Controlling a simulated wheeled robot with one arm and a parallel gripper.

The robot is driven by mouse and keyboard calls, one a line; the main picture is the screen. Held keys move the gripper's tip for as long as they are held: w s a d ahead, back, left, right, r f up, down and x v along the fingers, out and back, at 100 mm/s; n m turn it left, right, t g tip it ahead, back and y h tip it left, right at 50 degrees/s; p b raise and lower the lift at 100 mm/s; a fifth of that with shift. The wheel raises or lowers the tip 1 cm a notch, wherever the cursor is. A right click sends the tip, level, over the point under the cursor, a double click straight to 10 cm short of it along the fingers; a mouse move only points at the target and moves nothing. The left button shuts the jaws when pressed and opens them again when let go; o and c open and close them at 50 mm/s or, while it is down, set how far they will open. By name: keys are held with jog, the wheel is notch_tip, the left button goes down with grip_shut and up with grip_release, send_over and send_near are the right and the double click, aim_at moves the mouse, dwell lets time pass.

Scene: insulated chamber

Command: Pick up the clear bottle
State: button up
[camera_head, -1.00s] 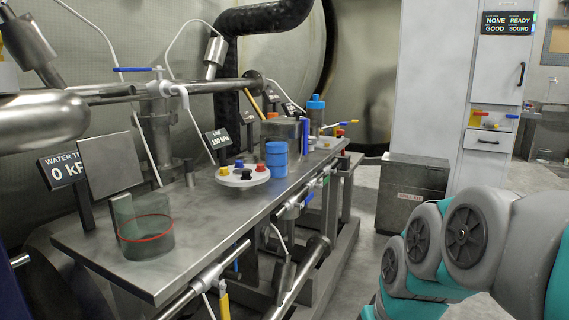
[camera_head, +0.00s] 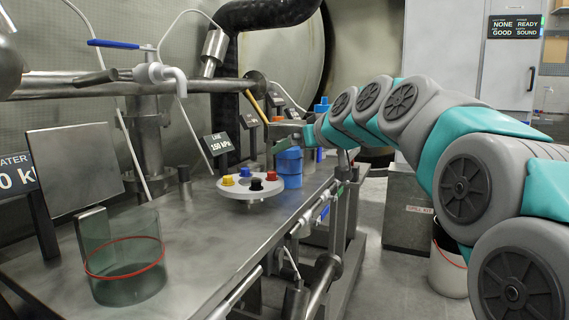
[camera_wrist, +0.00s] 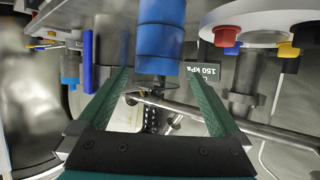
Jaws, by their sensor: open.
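The clear bottle seems to be the blue-capped one behind my arm. In the head view only its blue cap (camera_head: 321,105) shows clearly, and my arm hides the body. In the wrist view, which is upside down, a blue cap (camera_wrist: 70,72) shows at the left, outside my fingers. My gripper (camera_head: 283,136) is over the bench by the blue ribbed canister (camera_head: 289,168). In the wrist view my gripper (camera_wrist: 158,72) is open, with the canister (camera_wrist: 160,40) appearing between the fingers. I cannot tell whether they touch it.
A clear open vessel with a red ring (camera_head: 125,268) stands at the bench's near end. A white round plate with coloured knobs (camera_head: 250,188) is left of the canister. Gauge signs (camera_head: 219,144) and pipes line the back. A grey bin (camera_head: 408,220) stands on the floor, right.

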aim_at(285, 152)
jog(key=shift+x, duration=3.55)
jog(key=shift+d, duration=0.15)
jog(key=shift+c, duration=0.2)
jog(key=c, duration=1.5)
jog(key=shift+c, duration=0.2)
